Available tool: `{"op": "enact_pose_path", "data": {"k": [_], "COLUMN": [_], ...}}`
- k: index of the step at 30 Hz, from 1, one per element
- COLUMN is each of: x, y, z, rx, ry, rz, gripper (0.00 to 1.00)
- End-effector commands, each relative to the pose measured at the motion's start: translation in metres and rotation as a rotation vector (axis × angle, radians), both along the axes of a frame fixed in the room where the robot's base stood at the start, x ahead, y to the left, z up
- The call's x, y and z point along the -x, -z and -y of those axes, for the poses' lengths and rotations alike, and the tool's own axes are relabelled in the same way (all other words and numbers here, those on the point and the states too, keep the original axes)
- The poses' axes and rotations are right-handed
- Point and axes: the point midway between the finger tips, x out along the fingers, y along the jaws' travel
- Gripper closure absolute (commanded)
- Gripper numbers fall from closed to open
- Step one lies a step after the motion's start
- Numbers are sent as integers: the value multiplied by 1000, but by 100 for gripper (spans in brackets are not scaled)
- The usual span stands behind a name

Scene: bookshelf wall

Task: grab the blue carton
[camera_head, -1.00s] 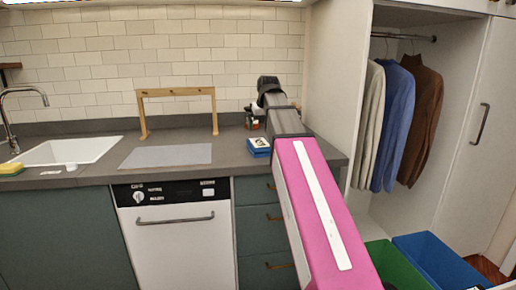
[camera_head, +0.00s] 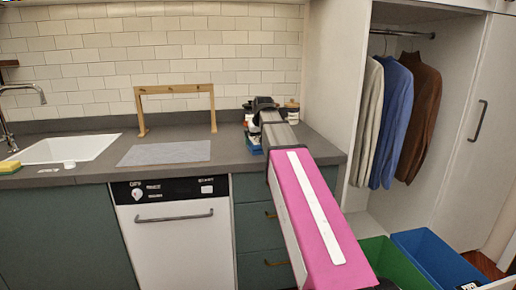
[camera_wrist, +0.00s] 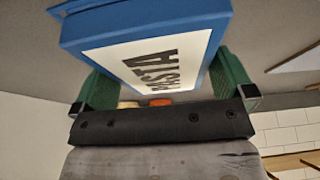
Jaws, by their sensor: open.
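The blue carton (camera_wrist: 95,28) fills the upper middle of the wrist view, with a white label reading PASTA. In the head view the carton (camera_head: 253,150) is on the counter near its right end, mostly hidden behind my arm and gripper. My gripper (camera_wrist: 163,80) is open, with one green finger on each side of the carton. I cannot tell whether either finger touches it. In the head view my gripper (camera_head: 254,128) is down at the carton, and its fingers are hard to make out.
The grey counter (camera_head: 90,176) holds a wooden frame (camera_head: 176,90), a pale mat (camera_head: 165,153) and a sink (camera_head: 70,148) to the left. Small items stand behind the carton. A white cabinet side (camera_head: 335,85) rises on the right. Green (camera_head: 385,262) and blue bins (camera_head: 440,255) stand below.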

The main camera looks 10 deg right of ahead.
Motion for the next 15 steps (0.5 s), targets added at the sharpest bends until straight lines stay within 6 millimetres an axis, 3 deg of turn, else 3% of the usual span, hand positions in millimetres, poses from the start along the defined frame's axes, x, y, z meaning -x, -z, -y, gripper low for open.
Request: {"op": "enact_pose_path", "data": {"k": [9,10,13,15], "x": [-4,-4,-4,-4], "y": [10,10,10,9], "z": [-1,-1,-1,-1], "rx": [0,0,0,0], "ry": [0,0,0,0], "rz": [0,0,0,0], "gripper": [0,3,33,34]}}
